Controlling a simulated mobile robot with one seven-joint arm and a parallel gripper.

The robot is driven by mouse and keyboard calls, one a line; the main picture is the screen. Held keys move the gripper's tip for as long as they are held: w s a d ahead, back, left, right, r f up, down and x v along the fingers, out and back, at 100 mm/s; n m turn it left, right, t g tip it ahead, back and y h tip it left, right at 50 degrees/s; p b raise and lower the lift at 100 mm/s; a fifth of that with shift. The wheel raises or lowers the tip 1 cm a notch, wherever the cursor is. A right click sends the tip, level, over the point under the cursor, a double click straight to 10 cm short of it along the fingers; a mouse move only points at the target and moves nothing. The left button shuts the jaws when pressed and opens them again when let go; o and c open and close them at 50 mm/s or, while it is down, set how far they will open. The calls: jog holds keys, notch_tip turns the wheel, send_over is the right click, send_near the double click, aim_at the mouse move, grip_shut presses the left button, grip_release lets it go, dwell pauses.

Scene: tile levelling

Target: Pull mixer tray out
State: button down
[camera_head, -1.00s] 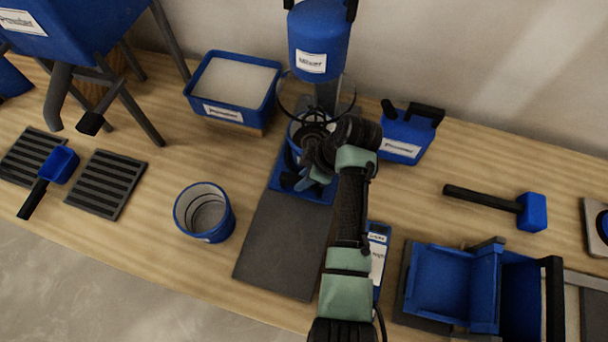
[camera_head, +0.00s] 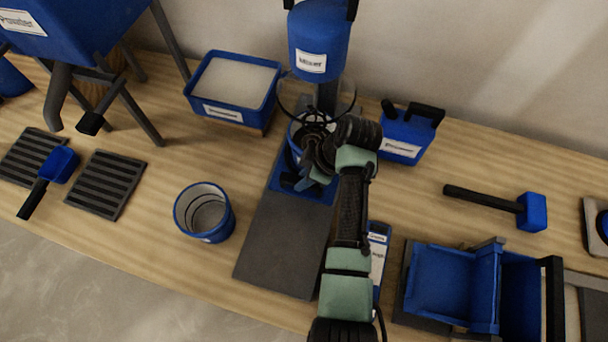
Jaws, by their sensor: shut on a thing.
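The blue mixer (camera_head: 320,38) stands at the back middle with its labelled head above a round wire guard. The mixer tray (camera_head: 313,193) is a blue base part low under the mixer head, at the back end of a dark grey mat (camera_head: 283,240). A blue bucket (camera_head: 296,138) stands on it, mostly hidden by my arm. My gripper (camera_head: 318,178) is at the front of the mixer, low over the tray. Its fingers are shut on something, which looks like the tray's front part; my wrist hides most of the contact.
A blue bucket (camera_head: 205,213) stands left of the mat. A blue tub of pale material (camera_head: 234,82) is behind it. A blue container with a black handle (camera_head: 409,133) stands close right of my wrist. A mallet (camera_head: 505,205) and a blue box (camera_head: 440,285) are further right.

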dwell(0.3)
jog(key=s+a+p, duration=0.2)
jog(key=s+p, duration=0.2)
jog(key=s, duration=0.2)
jog(key=s+a+p, duration=0.2)
jog(key=s+p, duration=0.2)
jog(key=s, duration=0.2)
jog(key=s+a+p, duration=0.2)
jog(key=s+p, duration=0.3)
jog(key=s, duration=0.1)
jog(key=shift+s+r, duration=0.15)
jog(key=shift+s, duration=0.25)
jog(key=shift+s+a, duration=0.3)
jog(key=shift+s, duration=0.45)
